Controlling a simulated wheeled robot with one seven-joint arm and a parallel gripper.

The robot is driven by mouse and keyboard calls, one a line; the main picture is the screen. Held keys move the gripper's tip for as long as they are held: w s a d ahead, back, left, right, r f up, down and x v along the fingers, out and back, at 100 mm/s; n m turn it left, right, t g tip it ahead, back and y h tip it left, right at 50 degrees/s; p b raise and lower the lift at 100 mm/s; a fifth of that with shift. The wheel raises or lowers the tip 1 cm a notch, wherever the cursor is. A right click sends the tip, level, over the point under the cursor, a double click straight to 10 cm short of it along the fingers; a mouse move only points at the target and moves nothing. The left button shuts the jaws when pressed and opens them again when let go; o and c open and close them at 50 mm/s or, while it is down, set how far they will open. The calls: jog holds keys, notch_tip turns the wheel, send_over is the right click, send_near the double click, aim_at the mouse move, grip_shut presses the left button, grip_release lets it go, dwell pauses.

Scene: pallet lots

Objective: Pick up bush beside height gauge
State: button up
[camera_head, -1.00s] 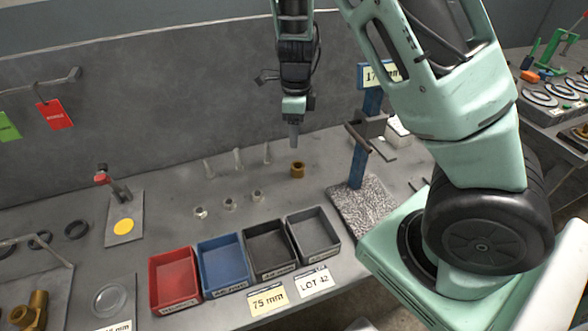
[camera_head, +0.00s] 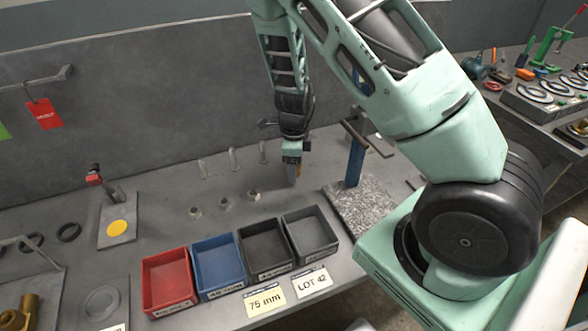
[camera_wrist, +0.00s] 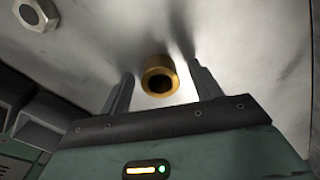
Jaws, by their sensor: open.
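The brass bush (camera_wrist: 160,78) stands on the bench in the wrist view, its dark bore facing the camera. It lies between the two fingers of my gripper (camera_wrist: 160,92), which are apart with a gap on each side. In the head view my gripper (camera_head: 293,178) is low over the bench, just left of the height gauge (camera_head: 355,160) on its granite base (camera_head: 362,208). The bush is mostly hidden there behind the gripper. I cannot tell how far the fingertips reach down beside it.
Several small nuts (camera_head: 225,203) and upright pins (camera_head: 234,160) stand left of the gripper. Red (camera_head: 168,305), blue (camera_head: 222,290), black (camera_head: 268,274) and grey (camera_head: 315,259) bins line the bench front. A nut (camera_wrist: 36,14) shows at upper left in the wrist view.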

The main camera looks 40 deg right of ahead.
jog(key=c, duration=1.2)
jog(key=shift+o, duration=0.2)
jog(key=shift+r, duration=0.1)
